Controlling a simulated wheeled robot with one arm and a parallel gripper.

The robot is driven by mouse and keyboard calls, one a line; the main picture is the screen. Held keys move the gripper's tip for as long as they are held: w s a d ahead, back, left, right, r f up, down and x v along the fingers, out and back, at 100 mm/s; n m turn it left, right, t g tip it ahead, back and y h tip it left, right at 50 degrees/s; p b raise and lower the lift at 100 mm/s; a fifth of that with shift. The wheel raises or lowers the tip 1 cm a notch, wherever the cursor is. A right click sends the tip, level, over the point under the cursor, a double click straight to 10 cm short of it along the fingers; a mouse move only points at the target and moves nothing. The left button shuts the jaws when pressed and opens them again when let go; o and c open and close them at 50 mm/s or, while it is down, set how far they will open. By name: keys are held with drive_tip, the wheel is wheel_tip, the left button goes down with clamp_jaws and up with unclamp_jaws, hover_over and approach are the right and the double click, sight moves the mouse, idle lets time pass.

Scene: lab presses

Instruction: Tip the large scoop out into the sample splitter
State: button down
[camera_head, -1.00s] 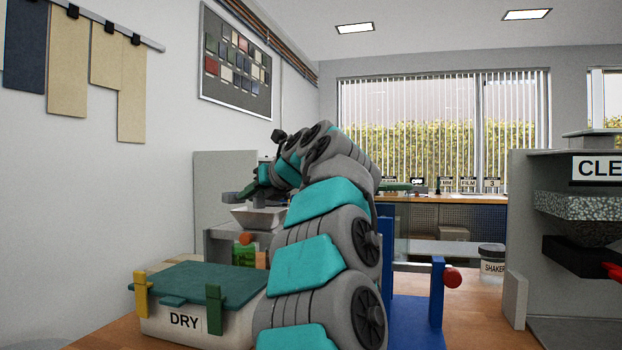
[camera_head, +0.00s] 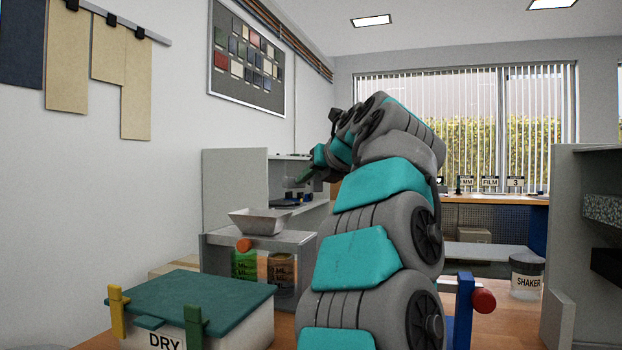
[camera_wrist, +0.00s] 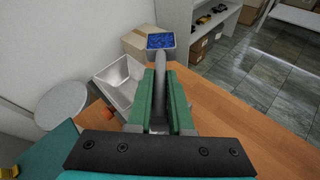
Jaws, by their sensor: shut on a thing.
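My gripper (camera_wrist: 160,105) has green fingers shut on the grey handle of the large scoop (camera_wrist: 160,41). The scoop's square pan looks level and holds blue pellets. The sample splitter's grey metal hopper (camera_wrist: 122,79) lies left of the handle in the wrist view, with the pan beyond its upper right corner. In the head view the hopper (camera_head: 265,220) sits on a grey stand with an orange knob, and its inside is largely hidden. My gripper (camera_head: 308,176) is above and to the right of it there; the scoop cannot be made out clearly in that view.
A white DRY box (camera_head: 190,300) with a green lid stands front left. Green and brown cans (camera_head: 283,268) stand under the hopper. A SHAKER jar (camera_head: 527,277) and a blue frame with a red knob (camera_head: 483,300) are right. A cardboard box (camera_wrist: 136,42) is beyond the hopper.

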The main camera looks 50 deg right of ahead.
drive_tip(key=shift+a, duration=0.1)
drive_tip(key=w+a+f+n+g+h+b, duration=0.1)
drive_tip(key=w+a+f+n+h+b, duration=0.1)
drive_tip(key=a+n+h, duration=0.4)
drive_tip(key=w+f+n, duration=0.1)
drive_tip(key=n, duration=0.4)
drive_tip(key=shift+w+a+g+h, duration=0.3)
drive_tip(key=shift+w, duration=0.05)
idle(0.9)
drive_tip(key=shift+w+a+f+n+h+b, duration=0.1)
drive_tip(key=shift+a+n+h+b, duration=0.15)
drive_tip(key=shift+n+b, duration=1)
drive_tip(key=shift+w+a+f+n+h+b, duration=0.15)
drive_tip(key=shift+n+h+b, duration=0.25)
drive_tip(key=shift+b, duration=1.6)
drive_tip(key=shift+w+a+n+t+h+b, duration=0.1)
drive_tip(key=shift+n+t+h+b, duration=0.25)
drive_tip(key=shift+n+b, duration=0.9)
drive_tip(key=shift+a+n+t+h+b, duration=0.1)
drive_tip(key=shift+n+t+b, duration=0.4)
drive_tip(key=shift+b, duration=1.45)
drive_tip(key=shift+a+n+b, duration=0.15)
drive_tip(key=shift+n+b, duration=0.15)
drive_tip(key=shift+b, duration=0.35)
